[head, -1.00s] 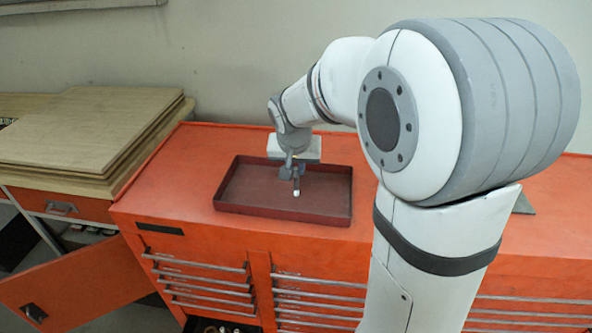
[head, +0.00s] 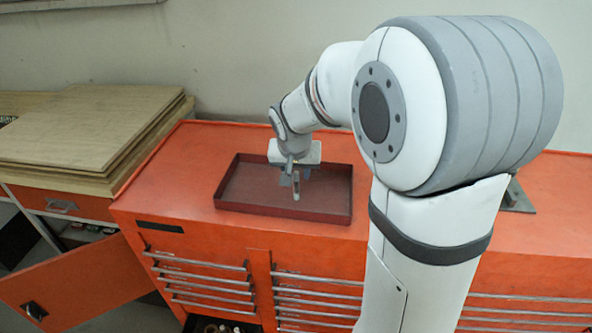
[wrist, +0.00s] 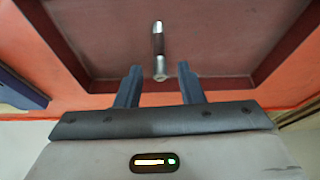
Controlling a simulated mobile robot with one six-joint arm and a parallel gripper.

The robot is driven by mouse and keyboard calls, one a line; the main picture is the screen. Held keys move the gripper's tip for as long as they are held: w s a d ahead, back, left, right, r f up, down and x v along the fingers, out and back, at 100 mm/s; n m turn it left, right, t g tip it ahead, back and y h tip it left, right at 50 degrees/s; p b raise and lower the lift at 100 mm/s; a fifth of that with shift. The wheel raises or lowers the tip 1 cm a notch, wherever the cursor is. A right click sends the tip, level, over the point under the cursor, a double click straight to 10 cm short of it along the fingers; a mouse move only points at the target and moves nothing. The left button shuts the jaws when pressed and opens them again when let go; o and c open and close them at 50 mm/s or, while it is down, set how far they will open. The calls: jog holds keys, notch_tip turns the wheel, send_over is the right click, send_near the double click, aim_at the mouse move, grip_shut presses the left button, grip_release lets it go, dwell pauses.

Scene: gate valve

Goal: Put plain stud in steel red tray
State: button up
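The steel red tray (head: 250,209) is a dark red, shallow rectangular tray on the orange cabinet top; its wall also shows in the wrist view (wrist: 70,45). The plain stud (head: 296,190) is a short rod with bright ends and a dark middle, over or on the tray floor. In the wrist view the stud (wrist: 158,45) lies within the tray's outline, near end just beyond and between the fingertips. My gripper (head: 296,174) is inside the tray's outline; its two dark fingers stand apart in the wrist view (wrist: 160,70), not touching the stud.
The orange cabinet top (head: 165,180) is bare left of the tray. Stacked wooden boards (head: 85,130) stand at the left, above an open orange door (head: 75,285). A grey plate (head: 517,196) is partly hidden behind my arm at the right. A wall closes the back.

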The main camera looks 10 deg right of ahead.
jog(key=shift+r, duration=0.15)
jog(key=shift+r, duration=0.25)
jog(key=v, duration=1.1)
jog(key=s+f+n, duration=0.2)
jog(key=s+f, duration=0.2)
jog(key=s, duration=0.5)
jog(key=s+f+n+g+y, duration=0.1)
jog(key=s+f, duration=0.2)
jog(key=s, duration=0.7)
jog(key=shift+d+f+n+b, duration=0.3)
jog(key=shift+d+f+n, duration=0.1)
jog(key=shift+s, duration=0.2)
